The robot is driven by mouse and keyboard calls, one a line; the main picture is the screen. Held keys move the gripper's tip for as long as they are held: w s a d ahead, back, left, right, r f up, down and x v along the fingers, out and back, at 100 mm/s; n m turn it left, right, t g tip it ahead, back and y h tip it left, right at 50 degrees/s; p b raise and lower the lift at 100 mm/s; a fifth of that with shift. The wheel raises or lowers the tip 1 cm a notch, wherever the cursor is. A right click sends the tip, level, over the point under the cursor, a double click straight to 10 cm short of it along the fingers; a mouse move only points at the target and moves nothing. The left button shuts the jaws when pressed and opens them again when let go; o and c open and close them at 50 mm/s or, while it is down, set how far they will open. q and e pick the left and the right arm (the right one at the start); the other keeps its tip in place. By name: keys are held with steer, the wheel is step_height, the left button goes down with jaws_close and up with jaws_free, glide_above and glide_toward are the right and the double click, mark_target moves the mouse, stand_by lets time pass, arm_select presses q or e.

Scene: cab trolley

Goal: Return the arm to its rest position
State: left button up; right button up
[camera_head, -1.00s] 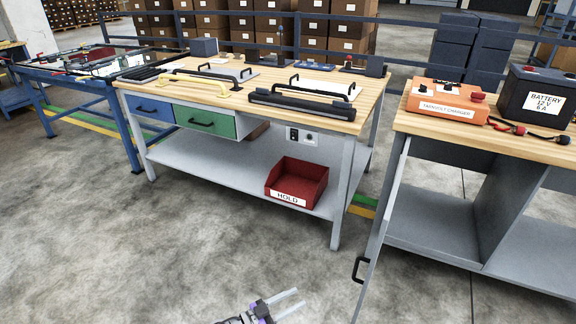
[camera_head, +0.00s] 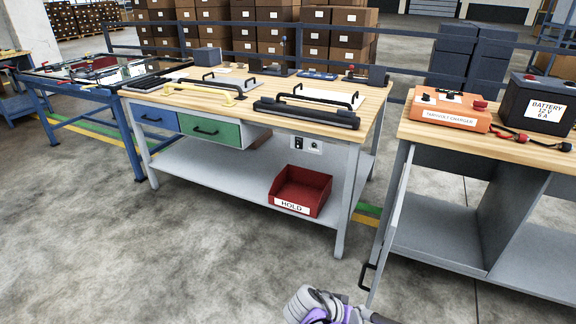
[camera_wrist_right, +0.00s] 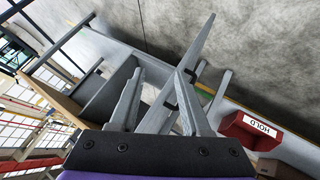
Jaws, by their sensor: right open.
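My right gripper (camera_wrist_right: 157,85) shows in the right wrist view with its two grey fingers spread apart and nothing between them. In the head view, a grey and purple part of my arm is at the bottom edge, right of centre, and the fingers there are out of the picture. Beyond the fingers, the wrist view shows the open cabinet door (camera_wrist_right: 198,45) of the right-hand bench. I cannot tell the gap between fingers and door. My left gripper is not in view.
The right bench (camera_head: 485,147) bears an orange charger (camera_head: 450,112) and a black battery (camera_head: 540,103). Its door (camera_head: 390,225) stands open, with a black handle (camera_head: 367,276). The middle bench (camera_head: 240,172) holds a red HOLD bin (camera_head: 300,190) on its shelf. Bare floor (camera_head: 160,265) lies front left.

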steer(key=s+r+n+y, duration=0.2)
steer(key=s+n+y, duration=0.45)
steer(key=s, duration=1.55)
arm_select(q)
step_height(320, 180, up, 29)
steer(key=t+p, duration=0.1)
steer(key=p, duration=2.5)
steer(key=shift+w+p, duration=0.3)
arm_select(e)
step_height(320, 180, up, 29)
steer(key=m+t+y, duration=0.1)
steer(key=m, duration=0.1)
steer(key=shift+w+t+y, duration=0.3)
steer(key=shift+w+y, duration=0.05)
steer(key=shift+w, duration=0.05)
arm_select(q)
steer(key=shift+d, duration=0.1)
arm_select(e)
steer(key=shift+s, duration=0.1)
